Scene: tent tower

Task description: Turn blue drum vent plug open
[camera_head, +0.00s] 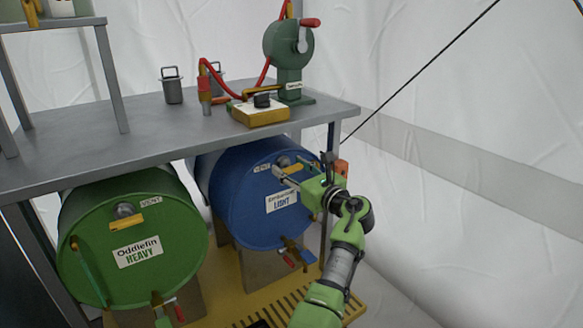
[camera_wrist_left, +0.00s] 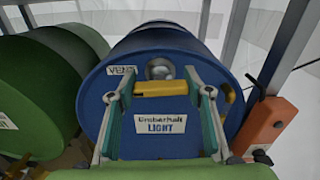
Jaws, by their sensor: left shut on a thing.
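The blue drum (camera_head: 245,215) lies on its side under the bench, with a label reading "LIGHT". Its grey vent plug (camera_head: 284,161) sits near the top of the drum's face, beside a VENT label. In the left wrist view the plug (camera_wrist_left: 160,69) shows above a yellow handle bar (camera_wrist_left: 163,89), which lies level. My left gripper (camera_head: 290,170) is at the drum's face. In the left wrist view its fingers (camera_wrist_left: 161,80) stand at the two ends of the yellow bar, shut on it. My right gripper is not in view.
A green drum (camera_head: 132,250) lies to the left with its own vent. The grey bench (camera_head: 150,130) hangs over both drums. An orange box (camera_wrist_left: 268,124) stands right of the blue drum. A tap (camera_head: 290,252) sticks out low on the blue drum, above a yellow grate (camera_head: 355,309).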

